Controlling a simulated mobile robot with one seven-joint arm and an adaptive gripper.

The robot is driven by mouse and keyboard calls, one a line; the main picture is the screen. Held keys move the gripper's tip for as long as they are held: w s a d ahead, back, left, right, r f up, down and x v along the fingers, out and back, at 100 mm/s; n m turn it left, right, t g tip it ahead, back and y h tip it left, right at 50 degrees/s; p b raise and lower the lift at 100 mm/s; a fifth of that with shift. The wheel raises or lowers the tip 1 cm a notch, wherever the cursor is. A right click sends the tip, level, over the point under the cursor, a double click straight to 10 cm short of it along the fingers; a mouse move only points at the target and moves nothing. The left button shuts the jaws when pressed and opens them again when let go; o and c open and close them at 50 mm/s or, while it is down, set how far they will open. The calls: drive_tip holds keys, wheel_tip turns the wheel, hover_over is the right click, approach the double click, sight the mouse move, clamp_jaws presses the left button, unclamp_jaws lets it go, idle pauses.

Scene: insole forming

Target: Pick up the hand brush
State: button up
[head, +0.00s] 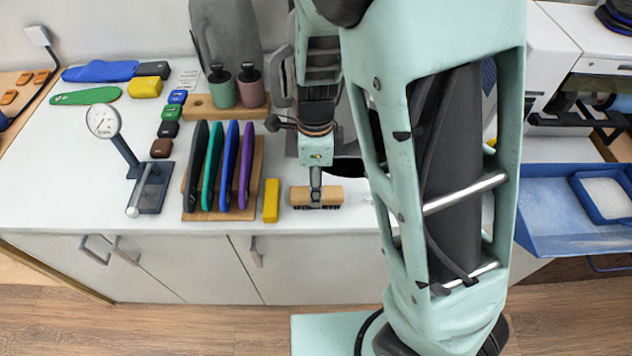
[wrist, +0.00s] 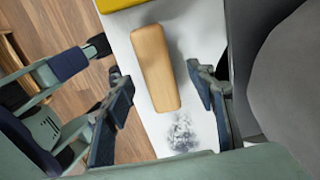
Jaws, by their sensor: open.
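The hand brush (head: 300,196) has a light wooden block with dark bristles underneath. It lies near the front edge of the white worktop, bristles down. In the wrist view, the brush's wooden top (wrist: 155,60) lies lengthwise between my two spread fingers, with a visible gap on each side. My gripper (head: 316,188) points down over the middle of the brush in the head view, one finger overlapping it. It also shows in the wrist view (wrist: 160,82), open and holding nothing. I cannot tell exactly how far down the fingertips reach beside the block.
A yellow block (head: 271,201) stands just left of the brush. Left of that, a wooden rack (head: 257,165) holds several coloured insoles. A dial gauge (head: 103,121) stands further left. Two cups (head: 222,90) sit behind. A blue tray (head: 560,235) is at right. Grey smudges mark the worktop near the brush.

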wheel_tip(320, 180, down, 4)
drive_tip(key=shift+s+d+r, duration=0.15)
drive_tip(key=shift+r, duration=0.05)
clamp_jaws()
idle(0.4)
drive_tip(key=shift+r, duration=0.15)
